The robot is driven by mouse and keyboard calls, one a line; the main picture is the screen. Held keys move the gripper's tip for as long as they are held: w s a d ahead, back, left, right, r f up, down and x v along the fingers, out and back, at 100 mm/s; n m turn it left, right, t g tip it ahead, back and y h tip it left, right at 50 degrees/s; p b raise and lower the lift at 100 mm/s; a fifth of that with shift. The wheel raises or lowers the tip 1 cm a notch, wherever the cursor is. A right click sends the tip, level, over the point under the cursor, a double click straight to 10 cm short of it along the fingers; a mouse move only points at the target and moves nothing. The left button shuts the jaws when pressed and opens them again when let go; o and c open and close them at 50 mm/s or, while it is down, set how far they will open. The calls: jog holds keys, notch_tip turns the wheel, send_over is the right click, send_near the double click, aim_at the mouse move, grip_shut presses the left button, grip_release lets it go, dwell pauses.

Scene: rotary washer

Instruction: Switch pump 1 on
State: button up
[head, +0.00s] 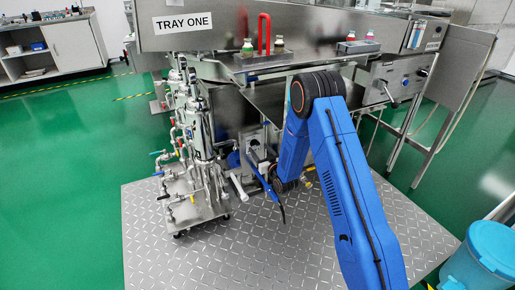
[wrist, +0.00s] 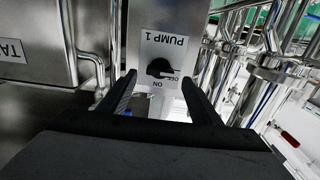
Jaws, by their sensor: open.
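The pump 1 switch box (wrist: 150,48) is a pale metal box with a label reading PUMP 1, upside down in the wrist view. On its face is a black rotary knob (wrist: 161,68), with small OFF and ON markings near its lower side. I cannot tell clearly which marking the knob points to. My gripper (wrist: 160,77) is open, with its two dark fingers on either side of the knob and box face in the picture. I see no contact with the knob. In the head view my blue arm reaches down beside the pipework, and the fingers are not clear there.
Steel pipes and clamps (wrist: 272,70) stand close on the right in the wrist view, and a metal tank (wrist: 35,45) on the left.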

aim_at(255, 144)
jog(key=shift+x, duration=1.45)
jog(key=c, duration=1.1)
jog(key=shift+o, duration=0.3)
